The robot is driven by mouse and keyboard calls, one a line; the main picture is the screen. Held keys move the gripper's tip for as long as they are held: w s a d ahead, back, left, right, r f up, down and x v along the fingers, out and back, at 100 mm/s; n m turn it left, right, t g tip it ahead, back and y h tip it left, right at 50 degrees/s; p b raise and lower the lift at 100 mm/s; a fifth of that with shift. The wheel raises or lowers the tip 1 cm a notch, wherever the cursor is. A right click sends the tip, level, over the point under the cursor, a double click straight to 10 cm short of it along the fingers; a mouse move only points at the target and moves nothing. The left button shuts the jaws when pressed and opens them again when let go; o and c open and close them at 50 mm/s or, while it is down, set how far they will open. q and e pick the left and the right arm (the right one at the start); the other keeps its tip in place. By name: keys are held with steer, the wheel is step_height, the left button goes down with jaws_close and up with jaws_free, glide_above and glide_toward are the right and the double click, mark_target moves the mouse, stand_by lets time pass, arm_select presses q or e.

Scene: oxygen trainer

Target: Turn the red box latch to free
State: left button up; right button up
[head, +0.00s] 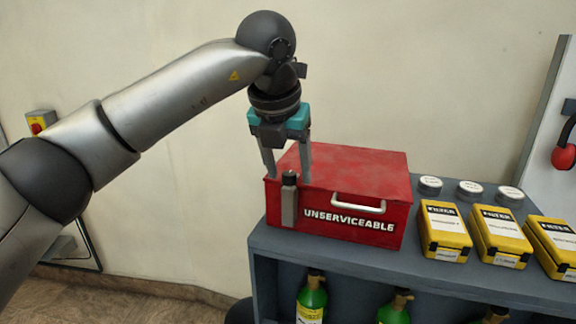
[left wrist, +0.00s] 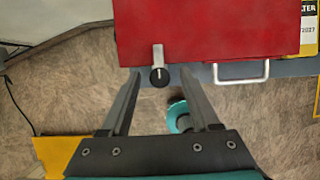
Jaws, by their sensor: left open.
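The red box (head: 350,165), marked "UNSERVICEABLE", stands shut on the grey shelf unit, with a white handle (head: 358,203) on its front. Its latch (head: 289,205) is a grey bar with a black knob at the front left; it also shows in the left wrist view (left wrist: 158,54), with the knob toward me. My left gripper (head: 287,174) points down over the latch and is open. In the left wrist view its fingertips (left wrist: 160,76) lie on either side of the black knob, with gaps showing on both sides. I cannot tell whether the fingers reach knob height.
Several yellow filter boxes (head: 445,230) stand right of the red box, with round white-topped tins (head: 430,185) behind them. Green cylinders (head: 312,299) stand on the lower shelf. A red emergency-style button (head: 38,126) is on the wall at left. The space above the box is free.

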arm_select(q)
jaws_close()
stand_by(0.5)
